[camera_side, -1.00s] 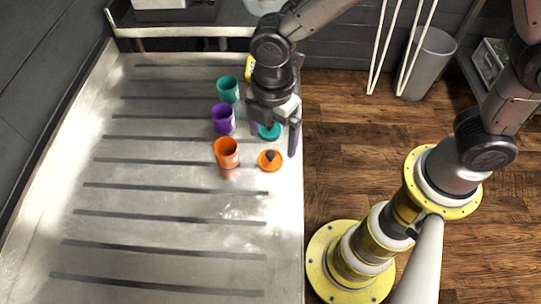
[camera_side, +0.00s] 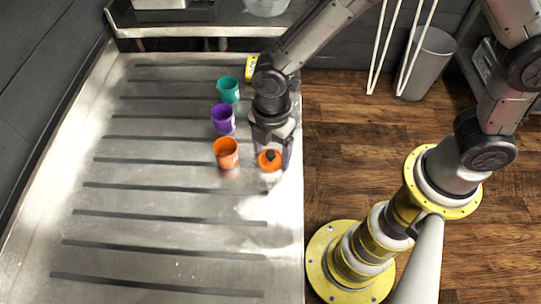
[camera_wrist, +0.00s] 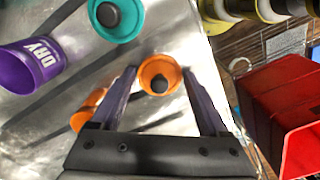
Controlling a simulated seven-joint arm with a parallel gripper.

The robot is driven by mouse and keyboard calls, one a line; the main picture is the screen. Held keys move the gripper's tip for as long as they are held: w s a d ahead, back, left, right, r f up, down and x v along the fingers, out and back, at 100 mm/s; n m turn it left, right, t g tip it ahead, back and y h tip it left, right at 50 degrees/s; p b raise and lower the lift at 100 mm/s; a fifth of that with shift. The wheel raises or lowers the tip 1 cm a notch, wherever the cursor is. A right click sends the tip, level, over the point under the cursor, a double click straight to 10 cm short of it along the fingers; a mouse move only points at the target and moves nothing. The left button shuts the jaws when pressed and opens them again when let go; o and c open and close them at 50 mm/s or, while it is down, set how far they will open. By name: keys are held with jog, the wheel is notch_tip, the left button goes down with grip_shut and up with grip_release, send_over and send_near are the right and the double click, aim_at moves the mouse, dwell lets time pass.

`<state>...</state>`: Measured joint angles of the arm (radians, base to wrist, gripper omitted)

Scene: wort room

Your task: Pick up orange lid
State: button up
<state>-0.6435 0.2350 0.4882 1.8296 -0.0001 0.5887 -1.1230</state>
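The orange lid (camera_side: 269,161) with a dark round knob lies near the right edge of the metal table. In the wrist view, the orange lid (camera_wrist: 161,75) sits between the fingertips, with a gap on both sides. My gripper (camera_side: 272,158) is low at the lid, pointing down, with a finger to each side. In the wrist view, my gripper (camera_wrist: 160,82) is open and empty. Whether the fingertips reach the lid's height is hard to tell.
An orange cup (camera_side: 226,153) stands close left of the lid. A purple cup (camera_side: 223,119) and a teal cup (camera_side: 228,89) stand farther back. A teal lid (camera_wrist: 116,17) shows in the wrist view. A yellow object (camera_side: 251,68) is behind. The table's front is clear.

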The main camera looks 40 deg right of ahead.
jog(key=c, duration=0.8)
jog(key=shift+r, duration=0.1)
